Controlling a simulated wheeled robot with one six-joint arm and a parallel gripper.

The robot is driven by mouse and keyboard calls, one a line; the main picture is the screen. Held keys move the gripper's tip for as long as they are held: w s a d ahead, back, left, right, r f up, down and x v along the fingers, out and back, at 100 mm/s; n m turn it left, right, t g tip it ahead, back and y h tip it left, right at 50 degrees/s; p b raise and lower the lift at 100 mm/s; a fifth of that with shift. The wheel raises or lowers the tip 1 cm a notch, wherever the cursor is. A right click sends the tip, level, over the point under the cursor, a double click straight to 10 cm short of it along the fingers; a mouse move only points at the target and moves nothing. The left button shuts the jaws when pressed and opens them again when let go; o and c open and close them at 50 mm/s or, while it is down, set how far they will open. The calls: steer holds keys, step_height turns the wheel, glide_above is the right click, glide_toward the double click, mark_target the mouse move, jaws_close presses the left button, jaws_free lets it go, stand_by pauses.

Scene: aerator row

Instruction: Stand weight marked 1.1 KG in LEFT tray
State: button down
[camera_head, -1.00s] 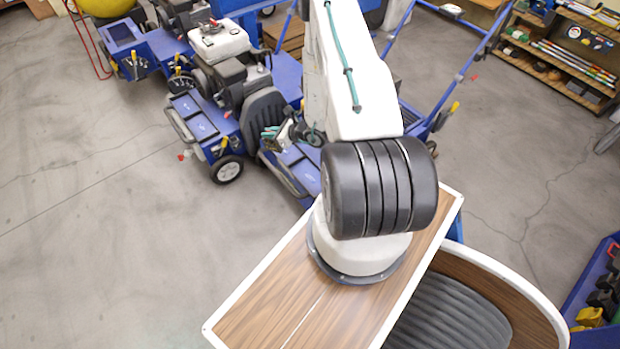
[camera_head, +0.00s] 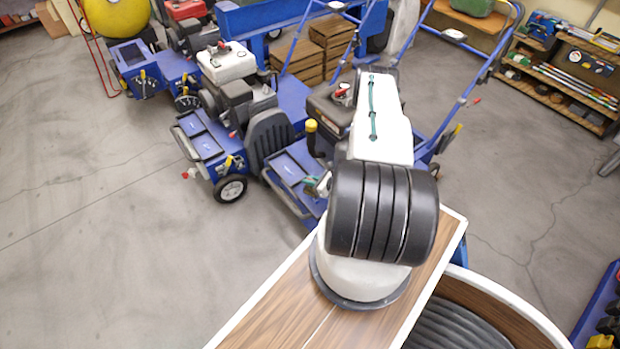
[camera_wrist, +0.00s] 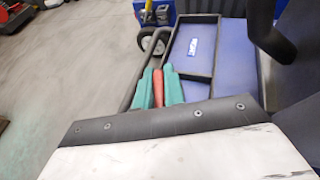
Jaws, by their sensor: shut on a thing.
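My gripper (camera_wrist: 158,88) has teal fingers and is shut on a red piece (camera_wrist: 158,87), mostly hidden between them; no marking on it can be read. In the head view my gripper (camera_head: 318,186) shows small beside my arm, and the held piece cannot be made out. The wrist view shows a tray (camera_wrist: 217,50) just beyond the fingertips, with a small label too blurred to read. I cannot tell whether the piece touches anything.
A black seat (camera_head: 270,138) stands between the trays. A yellow-topped lever (camera_head: 311,126) and an engine (camera_head: 330,108) stand close to my arm. A curved dark handle (camera_wrist: 150,60) runs beside the tray in the wrist view. The floor at left is clear.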

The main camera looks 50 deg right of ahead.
steer(key=shift+f, duration=2.1)
steer(key=c, duration=1.5)
jaws_free()
steer(key=shift+f, duration=0.15)
steer(key=v, duration=1.2)
